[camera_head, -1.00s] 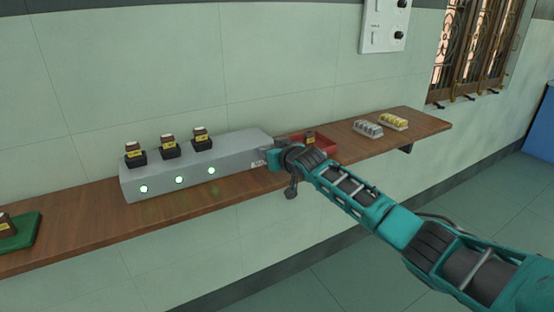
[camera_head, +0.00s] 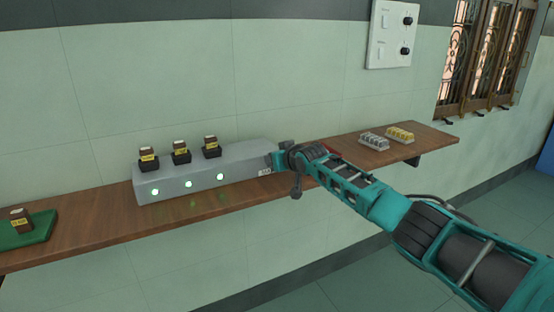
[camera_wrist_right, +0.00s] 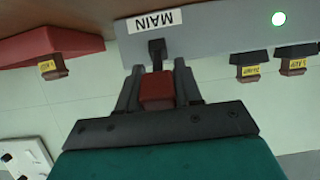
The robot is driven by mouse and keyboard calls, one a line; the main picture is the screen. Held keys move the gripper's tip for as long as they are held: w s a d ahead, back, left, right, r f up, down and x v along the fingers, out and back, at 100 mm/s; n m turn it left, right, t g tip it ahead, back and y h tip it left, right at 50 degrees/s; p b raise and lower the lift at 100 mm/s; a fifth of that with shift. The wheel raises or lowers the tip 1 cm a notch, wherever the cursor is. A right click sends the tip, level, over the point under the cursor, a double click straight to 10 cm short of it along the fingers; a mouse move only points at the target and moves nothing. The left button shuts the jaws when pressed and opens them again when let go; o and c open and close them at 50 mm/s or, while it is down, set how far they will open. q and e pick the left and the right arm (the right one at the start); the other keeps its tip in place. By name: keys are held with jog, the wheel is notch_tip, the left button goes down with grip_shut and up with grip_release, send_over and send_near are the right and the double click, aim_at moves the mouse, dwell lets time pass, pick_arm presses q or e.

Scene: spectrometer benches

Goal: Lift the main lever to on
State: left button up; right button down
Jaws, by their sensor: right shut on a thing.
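The grey box (camera_head: 215,180) on the shelf has a white MAIN label, which shows upside down in the right wrist view (camera_wrist_right: 155,20). The main lever there has a black stem (camera_wrist_right: 157,52) and a red handle (camera_wrist_right: 157,88). My right gripper (camera_wrist_right: 157,85) is shut on the red handle, one finger on each side. In the head view my right gripper (camera_head: 277,160) is at the right end of the box and hides the lever. My left gripper is not in view.
A red tray (camera_head: 332,149) is mostly hidden behind my arm; grey and yellow racks (camera_head: 400,134) lie right.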

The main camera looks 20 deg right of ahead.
jog(key=c, duration=0.8)
grip_release()
jog(key=shift+c, duration=0.2)
jog(key=shift+p+v, duration=0.55)
jog(key=shift+v, duration=0.25)
jog(key=a+p+v, duration=0.1)
jog(key=v, duration=1)
jog(key=shift+d, duration=0.45)
jog(key=shift+s+r, duration=0.1)
